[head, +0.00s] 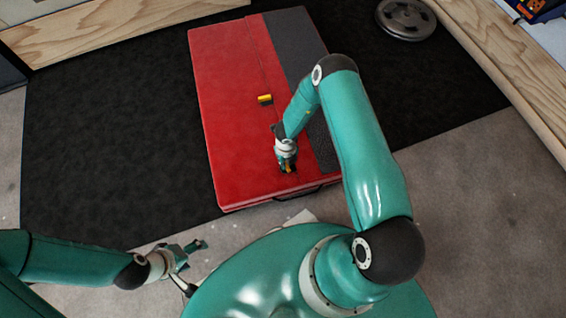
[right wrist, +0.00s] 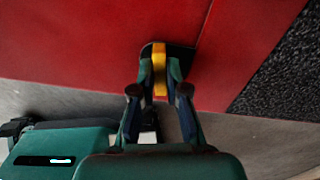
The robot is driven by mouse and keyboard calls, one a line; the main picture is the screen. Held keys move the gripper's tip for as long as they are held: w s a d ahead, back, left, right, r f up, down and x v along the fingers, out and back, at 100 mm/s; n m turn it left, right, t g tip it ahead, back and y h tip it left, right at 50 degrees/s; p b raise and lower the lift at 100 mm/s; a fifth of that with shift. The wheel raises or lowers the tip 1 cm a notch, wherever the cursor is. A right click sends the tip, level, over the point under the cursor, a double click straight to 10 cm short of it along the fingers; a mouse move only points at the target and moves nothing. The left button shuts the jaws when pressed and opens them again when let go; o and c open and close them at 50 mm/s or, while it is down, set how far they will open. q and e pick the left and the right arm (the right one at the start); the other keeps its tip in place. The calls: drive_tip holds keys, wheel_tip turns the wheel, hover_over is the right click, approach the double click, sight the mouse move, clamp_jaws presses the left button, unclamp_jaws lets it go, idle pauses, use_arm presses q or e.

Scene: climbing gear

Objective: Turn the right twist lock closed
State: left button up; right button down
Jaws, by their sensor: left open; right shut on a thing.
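A red case (head: 235,130) with a dark grey strip lies on the black mat. A yellow twist lock (head: 265,99) sits near the middle of its top, with its bar lying roughly across the picture. My right gripper (head: 288,170) is over the near end of the case. It is shut on the right twist lock, whose yellow bar (right wrist: 159,68) shows between the fingers in the right wrist view, on a black base. The fingers hide part of the bar. My left gripper (head: 195,247) is open and empty, off the case at the lower left.
A black handle (head: 305,192) is on the case's near side. A grey weight plate (head: 405,18) lies on the mat (head: 110,130) at the top right. Wooden beams (head: 130,28) edge the area. The mat left of the case is clear.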

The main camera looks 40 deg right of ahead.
drive_tip(key=shift+w+d+m, duration=0.1)
drive_tip(key=shift+d+m, duration=0.1)
drive_tip(key=shift+m, duration=1.1)
drive_tip(key=c, duration=1.2)
unclamp_jaws()
drive_tip(key=shift+a, duration=0.1)
wheel_tip(320, 180, up, 12)
drive_tip(key=shift+f, duration=0.1)
drive_tip(key=shift+a, duration=0.1)
